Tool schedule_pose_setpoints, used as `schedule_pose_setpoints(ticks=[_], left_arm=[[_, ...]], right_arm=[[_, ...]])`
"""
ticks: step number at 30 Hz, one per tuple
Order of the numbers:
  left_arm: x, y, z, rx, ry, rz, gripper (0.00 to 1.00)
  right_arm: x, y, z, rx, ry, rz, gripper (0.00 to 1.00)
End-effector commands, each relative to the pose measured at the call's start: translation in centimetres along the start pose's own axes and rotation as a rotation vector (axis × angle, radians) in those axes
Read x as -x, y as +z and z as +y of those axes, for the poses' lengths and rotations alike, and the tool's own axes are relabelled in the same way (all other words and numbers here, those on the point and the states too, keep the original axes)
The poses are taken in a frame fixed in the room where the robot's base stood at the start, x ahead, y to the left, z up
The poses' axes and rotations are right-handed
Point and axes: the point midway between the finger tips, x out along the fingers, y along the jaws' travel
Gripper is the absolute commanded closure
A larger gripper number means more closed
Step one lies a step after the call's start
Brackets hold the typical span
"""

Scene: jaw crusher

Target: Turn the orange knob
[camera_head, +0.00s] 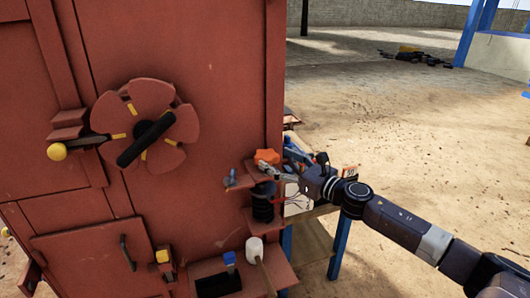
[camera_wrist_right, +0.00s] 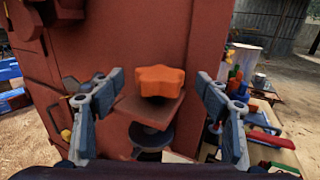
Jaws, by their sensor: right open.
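The orange knob (camera_head: 267,157) is star-shaped and sits on a small red shelf at the right edge of the red machine. It also shows in the right wrist view (camera_wrist_right: 160,81), centred between my fingers. My right gripper (camera_head: 266,168) reaches in from the right beside the knob. In the right wrist view my right gripper (camera_wrist_right: 160,92) is open, with one finger on each side of the knob and a gap to each. The fingers do not appear to touch it. My left gripper is not in view.
The red machine (camera_head: 220,60) carries a round handwheel (camera_head: 150,125) with a black handle. A white-headed mallet (camera_head: 255,250) and a blue-topped brush (camera_head: 229,260) are at a lower ledge. A cluttered table (camera_wrist_right: 285,155) stands right of the knob. Open sandy ground lies farther right.

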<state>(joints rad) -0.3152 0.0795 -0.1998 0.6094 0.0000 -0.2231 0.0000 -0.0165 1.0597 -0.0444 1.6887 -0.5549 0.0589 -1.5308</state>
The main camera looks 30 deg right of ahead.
Motion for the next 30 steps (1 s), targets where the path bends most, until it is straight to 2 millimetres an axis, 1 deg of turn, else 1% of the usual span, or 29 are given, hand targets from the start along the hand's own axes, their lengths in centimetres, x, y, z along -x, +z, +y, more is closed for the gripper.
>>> schedule_pose_setpoints(ticks=[2, 5, 12, 14, 19, 28, 29, 30], left_arm=[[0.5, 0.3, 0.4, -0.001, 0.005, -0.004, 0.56], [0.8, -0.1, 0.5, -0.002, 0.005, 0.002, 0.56], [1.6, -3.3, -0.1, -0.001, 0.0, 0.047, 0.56], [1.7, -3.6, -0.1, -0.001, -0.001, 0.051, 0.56], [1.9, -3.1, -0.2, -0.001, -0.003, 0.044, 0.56], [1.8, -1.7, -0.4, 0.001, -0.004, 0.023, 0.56], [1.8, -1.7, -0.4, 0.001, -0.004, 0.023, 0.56], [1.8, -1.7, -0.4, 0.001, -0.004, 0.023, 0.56]], right_arm=[[-0.9, 0.3, -0.1, -0.003, -0.002, -0.003, 0.32], [-1.9, 0.3, -0.1, -0.001, -0.002, -0.003, 0.32], [-4.2, 0.2, -0.1, -0.002, -0.002, -0.002, 0.32], [-4.6, 0.2, 0.0, -0.002, -0.001, -0.002, 0.32], [-5.2, 0.0, 0.0, 0.0, -0.001, 0.0, 0.32], [-5.3, -0.1, 0.0, 0.0, 0.0, 0.001, 0.32], [-5.3, -0.1, 0.0, 0.0, 0.0, 0.001, 0.34], [-5.3, -0.1, 0.0, 0.0, 0.0, 0.001, 0.38]])
